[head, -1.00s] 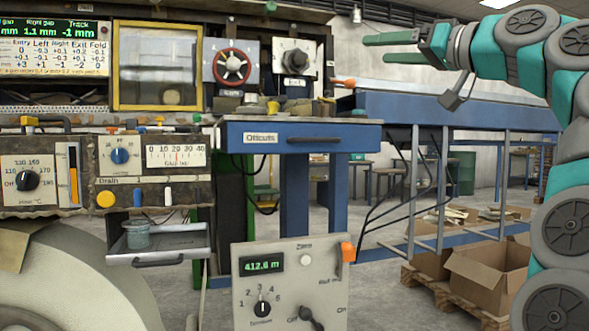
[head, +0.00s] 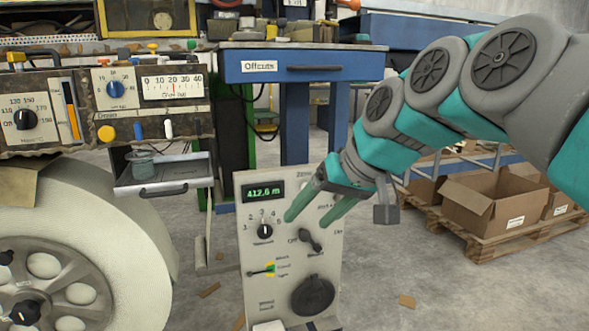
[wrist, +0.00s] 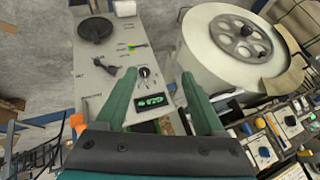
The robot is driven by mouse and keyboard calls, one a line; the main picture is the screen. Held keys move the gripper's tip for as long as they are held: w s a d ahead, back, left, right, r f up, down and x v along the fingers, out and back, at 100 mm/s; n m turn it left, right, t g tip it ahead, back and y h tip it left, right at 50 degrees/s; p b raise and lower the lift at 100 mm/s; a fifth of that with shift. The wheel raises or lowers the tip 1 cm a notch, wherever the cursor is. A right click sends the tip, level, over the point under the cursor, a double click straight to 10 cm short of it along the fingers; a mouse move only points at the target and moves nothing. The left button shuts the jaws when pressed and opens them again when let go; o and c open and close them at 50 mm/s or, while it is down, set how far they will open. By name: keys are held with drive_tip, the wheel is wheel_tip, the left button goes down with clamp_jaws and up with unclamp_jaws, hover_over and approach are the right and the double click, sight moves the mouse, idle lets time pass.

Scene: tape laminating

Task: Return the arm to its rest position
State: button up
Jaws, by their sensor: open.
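My gripper (head: 318,206) is open and empty, its two green fingers pointing down and left in the head view. It appears in front of the grey control panel (head: 255,222) with the green 412.6 m display. My arm comes in from the right edge of the head view and bends down toward the panel. In the wrist view the two fingers (wrist: 160,108) stand apart with the panel (wrist: 108,60) between and beyond them. I cannot tell how far the fingertips are from the panel; no contact shows.
A large pale roll (head: 120,235) stands at the left. A blue Offcuts table (head: 350,68) is behind the panel. Open cardboard boxes (head: 485,205) sit on a pallet at the right. Floor between panel and pallet is mostly clear.

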drive_tip(key=s+d+f+m+g+h+p, duration=0.1)
drive_tip(key=s+d+f, duration=0.5)
drive_tip(key=s+f, duration=0.6)
drive_tip(key=s+d+f+m+g+h+p, duration=0.1)
drive_tip(key=s+d+f+g+h, duration=0.3)
drive_tip(key=s+f, duration=0.8)
drive_tip(key=shift+s+d+m+g+h, duration=0.3)
drive_tip(key=shift+s+d+m+g, duration=0.1)
drive_tip(key=shift+s+d+g, duration=0.5)
drive_tip(key=shift+s, duration=0.15)
